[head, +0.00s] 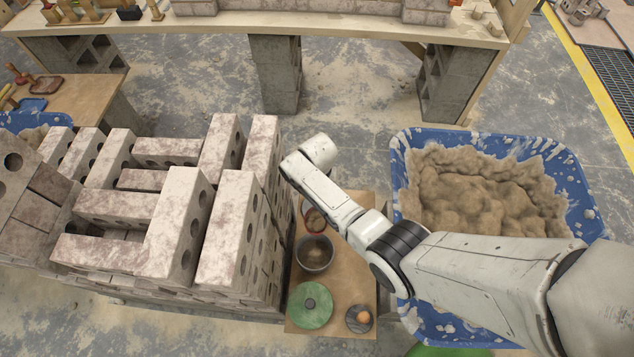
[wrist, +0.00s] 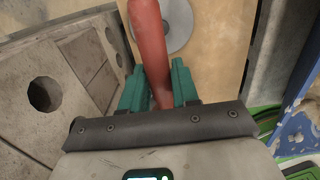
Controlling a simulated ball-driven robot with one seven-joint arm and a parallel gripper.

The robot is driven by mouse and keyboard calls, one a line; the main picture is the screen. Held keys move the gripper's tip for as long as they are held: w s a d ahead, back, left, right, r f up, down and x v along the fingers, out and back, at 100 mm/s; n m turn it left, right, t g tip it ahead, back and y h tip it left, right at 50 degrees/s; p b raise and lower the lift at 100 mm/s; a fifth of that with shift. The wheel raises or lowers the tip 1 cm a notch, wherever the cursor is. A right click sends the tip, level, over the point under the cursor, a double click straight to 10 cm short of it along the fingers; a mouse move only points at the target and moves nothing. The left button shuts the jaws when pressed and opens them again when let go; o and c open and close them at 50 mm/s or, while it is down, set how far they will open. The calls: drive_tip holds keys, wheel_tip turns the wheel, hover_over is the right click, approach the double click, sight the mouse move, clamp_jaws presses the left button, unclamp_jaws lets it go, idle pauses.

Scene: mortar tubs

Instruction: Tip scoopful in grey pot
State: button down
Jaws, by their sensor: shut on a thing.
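In the wrist view, my gripper (wrist: 158,86) is shut on a red handle (wrist: 146,32), with a green finger on each side. The handle runs up out of the picture, so its far end and any load are hidden. A round grey pot (head: 314,252) with something brown inside stands on the board (head: 350,281), nearer the camera than my wrist.
A green disc (head: 311,304) and a small bowl (head: 359,319) with an orange thing lie on the board. A brick stack (head: 230,225) rises close on the left. A blue tub (head: 572,172) of mortar stands on the right. A grey disc (wrist: 176,25) shows behind the handle.

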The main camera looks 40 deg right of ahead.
drive_tip(key=shift+s+a+r+t+h+p, duration=0.75)
drive_tip(key=shift+s+a+r+t+h, duration=0.15)
drive_tip(key=shift+t+h, duration=0.1)
drive_tip(key=s+a+t+h+b, duration=0.1)
drive_tip(key=s+a+r+t+h+b, duration=0.1)
drive_tip(key=b, duration=0.1)
drive_tip(key=s+a+t+h+b, duration=0.2)
drive_tip(key=shift+r, duration=0.4)
drive_tip(key=b, duration=0.1)
drive_tip(key=s+a+t+h+b, duration=0.1)
drive_tip(key=b, duration=0.1)
drive_tip(key=shift+s+a+r, duration=0.25)
drive_tip(key=shift+r, duration=0.1)
drive_tip(key=shift+s+a+r+t+h+b, duration=0.25)
drive_tip(key=shift+s+a+t+h+b, duration=0.15)
drive_tip(key=shift+t+h+b, duration=0.3)
drive_tip(key=shift+s+a+r+b, duration=0.3)
drive_tip(key=shift+r+b, duration=0.1)
drive_tip(key=shift+b, duration=0.1)
